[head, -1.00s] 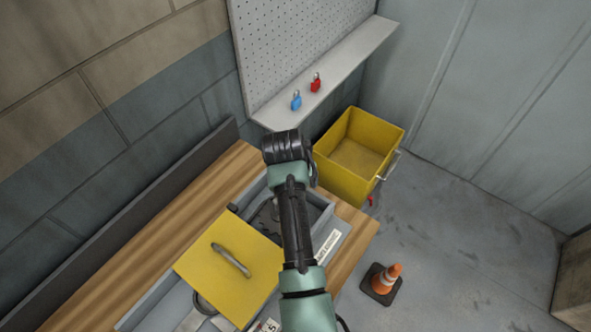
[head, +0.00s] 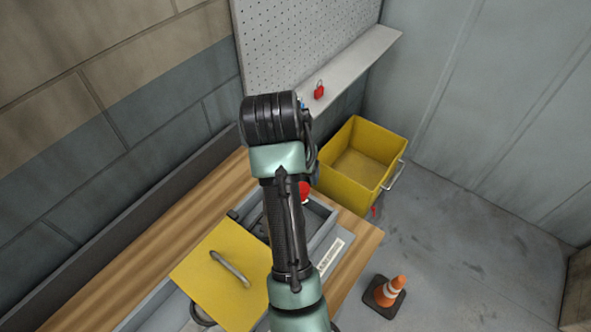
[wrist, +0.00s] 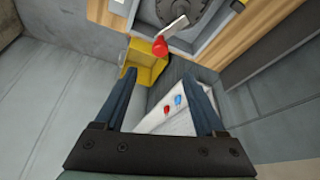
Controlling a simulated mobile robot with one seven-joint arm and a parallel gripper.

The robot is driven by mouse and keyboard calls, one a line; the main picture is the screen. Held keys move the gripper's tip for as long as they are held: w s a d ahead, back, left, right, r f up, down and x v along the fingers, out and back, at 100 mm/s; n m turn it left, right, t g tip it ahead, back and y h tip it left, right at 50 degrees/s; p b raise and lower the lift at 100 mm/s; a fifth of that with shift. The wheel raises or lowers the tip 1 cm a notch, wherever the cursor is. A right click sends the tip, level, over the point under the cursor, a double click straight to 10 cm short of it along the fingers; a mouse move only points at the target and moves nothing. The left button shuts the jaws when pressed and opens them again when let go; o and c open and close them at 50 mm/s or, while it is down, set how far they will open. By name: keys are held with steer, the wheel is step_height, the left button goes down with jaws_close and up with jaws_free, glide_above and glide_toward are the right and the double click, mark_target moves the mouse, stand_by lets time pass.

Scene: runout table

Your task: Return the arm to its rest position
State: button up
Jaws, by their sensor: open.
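My arm rises through the middle of the head view and hides my gripper there. In the wrist view my gripper (wrist: 163,100) is open, with its two dark fingers apart and nothing between them in its grasp. Beyond the fingers, farther off, lie a red padlock (wrist: 168,110) and a blue padlock (wrist: 181,100) on the pale shelf (wrist: 155,122). In the head view the red padlock (head: 319,90) stands on the shelf (head: 365,62), and my arm hides nearly all of the blue one.
A yellow bin (head: 336,180) stands beyond the workbench (head: 361,232). On the bench are a grey tray (head: 322,222), a yellow lid with a handle (head: 205,262) and a red knob (head: 305,191). An orange cone (head: 391,289) stands on the floor, which is open at right.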

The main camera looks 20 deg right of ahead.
steer(key=w+a+r+n+t+b, duration=0.1)
steer(key=w+a+r+t, duration=0.25)
steer(key=r, duration=0.45)
steer(key=w+a+r+n+t+b, duration=0.1)
steer(key=w+a+r+n+t, duration=0.1)
steer(key=r+t, duration=0.45)
steer(key=w+a+r+n+t+b, duration=0.1)
steer(key=w+a+r+t, duration=0.15)
steer(key=r, duration=0.65)
steer(key=s+a+r+n+t+y, duration=0.1)
steer(key=s+a+r+t, duration=0.2)
steer(key=s+r, duration=0.2)
steer(key=s+a+r+n+t+y+b, duration=0.1)
steer(key=s+r+t, duration=0.3)
steer(key=r, duration=0.6)
steer(key=s+a+r+n+t+y, duration=0.1)
steer(key=s+a+r+n+t, duration=0.1)
steer(key=s+a+r+t, duration=0.2)
steer(key=s+r, duration=0.3)
steer(key=shift+s+a+r, duration=0.15)
steer(key=shift+a, duration=0.15)
steer(key=shift+t, duration=0.25)
